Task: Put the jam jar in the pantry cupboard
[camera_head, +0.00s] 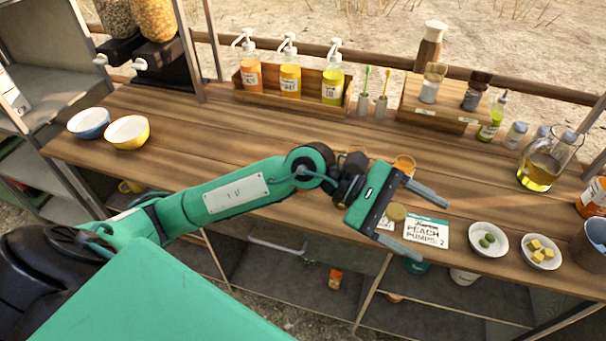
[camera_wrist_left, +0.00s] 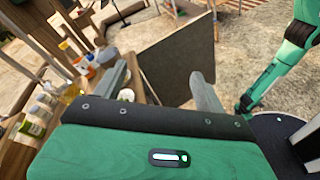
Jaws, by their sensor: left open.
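My left gripper (camera_head: 433,231) is open, its two grey fingers spread above the front part of the wooden counter (camera_head: 240,150). Nothing is held between them; the left wrist view also shows the fingers apart (camera_wrist_left: 160,82). A small gold-lidded jar (camera_head: 396,212) stands close beside the gripper's palm, partly hidden. A small jar with orange contents (camera_head: 404,164) stands just behind the gripper. I cannot tell which one is the jam jar. An open shelf unit (camera_head: 35,75) stands at the far left; I cannot tell whether it is the pantry cupboard. My right gripper does not show.
A "peach" card (camera_head: 427,229) lies beneath the fingers. Bowls of olives (camera_head: 488,239) and yellow cubes (camera_head: 541,253) stand to the right, near a glass jug (camera_head: 541,165). Pump bottles in a wooden rack (camera_head: 291,92) line the back. The counter's left middle is clear.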

